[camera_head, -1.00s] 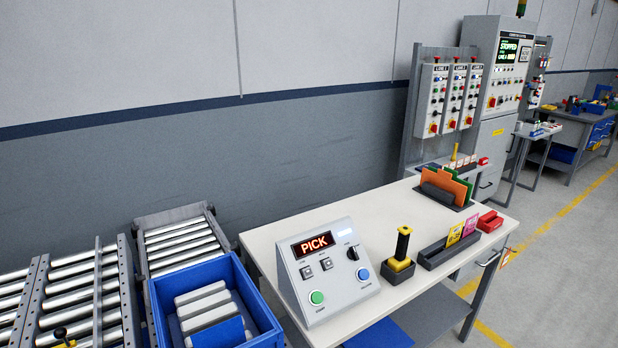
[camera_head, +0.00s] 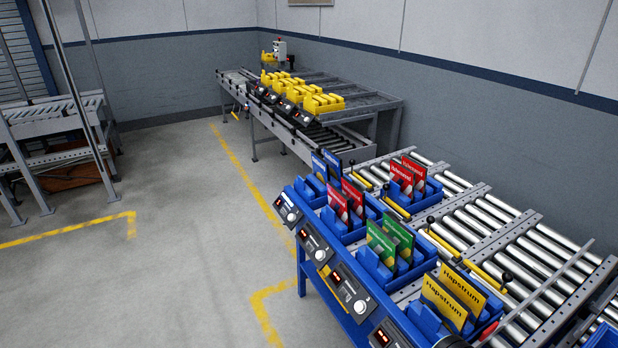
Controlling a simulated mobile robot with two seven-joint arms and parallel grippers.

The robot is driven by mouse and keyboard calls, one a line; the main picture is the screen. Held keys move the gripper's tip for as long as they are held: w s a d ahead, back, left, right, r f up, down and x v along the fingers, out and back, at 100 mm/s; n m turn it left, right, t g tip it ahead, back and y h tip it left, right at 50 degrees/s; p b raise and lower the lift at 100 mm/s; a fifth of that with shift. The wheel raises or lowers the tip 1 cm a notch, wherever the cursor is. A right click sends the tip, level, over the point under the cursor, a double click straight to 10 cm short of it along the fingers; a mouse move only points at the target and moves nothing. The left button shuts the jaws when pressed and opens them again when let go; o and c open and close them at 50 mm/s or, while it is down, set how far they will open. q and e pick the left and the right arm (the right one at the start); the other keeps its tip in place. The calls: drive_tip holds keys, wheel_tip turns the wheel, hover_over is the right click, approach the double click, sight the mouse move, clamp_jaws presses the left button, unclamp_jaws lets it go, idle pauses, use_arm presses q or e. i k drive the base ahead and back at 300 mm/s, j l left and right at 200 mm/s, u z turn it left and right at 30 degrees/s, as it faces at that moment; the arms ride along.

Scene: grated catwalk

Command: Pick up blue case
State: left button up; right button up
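Two blue upright flat cases (camera_head: 326,165) stand in the farthest blue bin on the roller conveyor in the head view. Red cases (camera_head: 408,174) stand beside and in front of them, then green cases (camera_head: 390,240), then yellow cases (camera_head: 453,297) nearest. Small print on the blue cases is too small to read. The corner of another blue bin (camera_head: 604,338) shows at the lower right edge; its contents are out of view. Neither of my grippers is in view.
A blue-framed bench front with control boxes (camera_head: 349,290) runs along the near conveyor. Silver rollers (camera_head: 503,237) extend right. A farther conveyor holds yellow bins (camera_head: 322,103). A grey rack (camera_head: 50,125) stands left. The grey floor (camera_head: 170,240) between is clear, with yellow lines.

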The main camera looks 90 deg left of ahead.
sight(321, 167)
drive_tip(key=u, duration=2.9)
drive_tip(key=z, duration=2.25)
drive_tip(key=j, duration=0.4)
drive_tip(key=k+j+z, duration=0.15)
drive_tip(key=j, duration=0.3)
drive_tip(key=k+j, duration=0.1)
drive_tip(key=j, duration=0.3)
drive_tip(key=j+z, duration=0.1)
drive_tip(key=j, duration=0.3)
drive_tip(key=k+j+z, duration=0.1)
drive_tip(key=j, duration=0.25)
drive_tip(key=k+j+z, duration=0.15)
drive_tip(key=j, duration=0.2)
drive_tip(key=k+j+z, duration=0.1)
drive_tip(key=j, duration=0.25)
